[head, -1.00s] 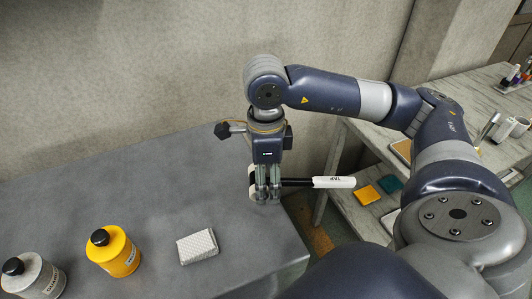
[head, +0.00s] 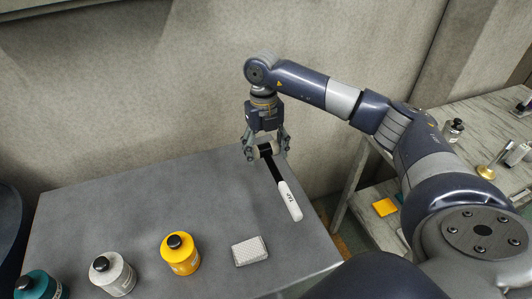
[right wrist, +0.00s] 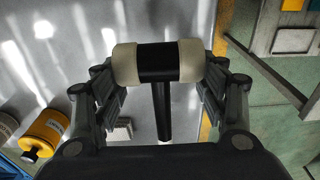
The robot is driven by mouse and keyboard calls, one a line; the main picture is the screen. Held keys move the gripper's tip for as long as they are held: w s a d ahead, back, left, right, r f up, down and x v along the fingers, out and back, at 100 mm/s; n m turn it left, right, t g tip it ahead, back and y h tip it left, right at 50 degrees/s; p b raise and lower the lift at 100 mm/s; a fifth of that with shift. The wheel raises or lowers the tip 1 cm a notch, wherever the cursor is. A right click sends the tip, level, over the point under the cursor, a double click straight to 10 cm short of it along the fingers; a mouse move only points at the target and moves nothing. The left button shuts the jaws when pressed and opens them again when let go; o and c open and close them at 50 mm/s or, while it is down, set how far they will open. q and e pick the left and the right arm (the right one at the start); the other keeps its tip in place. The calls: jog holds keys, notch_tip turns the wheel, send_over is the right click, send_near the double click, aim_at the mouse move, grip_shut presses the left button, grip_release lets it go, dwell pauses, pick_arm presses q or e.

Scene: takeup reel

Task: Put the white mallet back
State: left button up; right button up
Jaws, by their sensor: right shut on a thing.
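The white mallet (head: 288,203) is in my right gripper (head: 266,152) near the far right part of the grey table. Its head, with pale ends and a black middle, sits between the fingers. Its black handle with a white lettered grip points toward the near right in the head view. In the right wrist view, the mallet's head (right wrist: 158,62) lies across between the fingers of my right gripper (right wrist: 160,85), with the black handle running below it. I cannot tell whether the mallet touches the table. My left gripper is not in view.
On the grey table (head: 130,210) stand a yellow bottle (head: 181,255), a whitish bottle (head: 112,276) and a teal bottle (head: 36,287). A white textured block (head: 250,251) lies nearby. A side bench (head: 482,128) with small items is at the right. The table's middle is clear.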

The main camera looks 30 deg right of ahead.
jog(key=shift+d, duration=0.1)
jog(key=shift+f+b, duration=0.65)
jog(key=shift+f, duration=0.2)
jog(key=b, duration=0.4)
send_over(267, 181)
jog(key=f, duration=0.5)
jog(key=shift+w+f, duration=0.15)
jog(key=shift+w, duration=0.15)
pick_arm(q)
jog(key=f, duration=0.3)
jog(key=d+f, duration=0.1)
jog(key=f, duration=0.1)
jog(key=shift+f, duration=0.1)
pick_arm(e)
jog(key=shift+f, duration=0.2)
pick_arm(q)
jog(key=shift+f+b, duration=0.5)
pick_arm(e)
jog(key=shift+f, duration=0.75)
jog(key=o, duration=1.4)
jog(key=shift+s, duration=0.1)
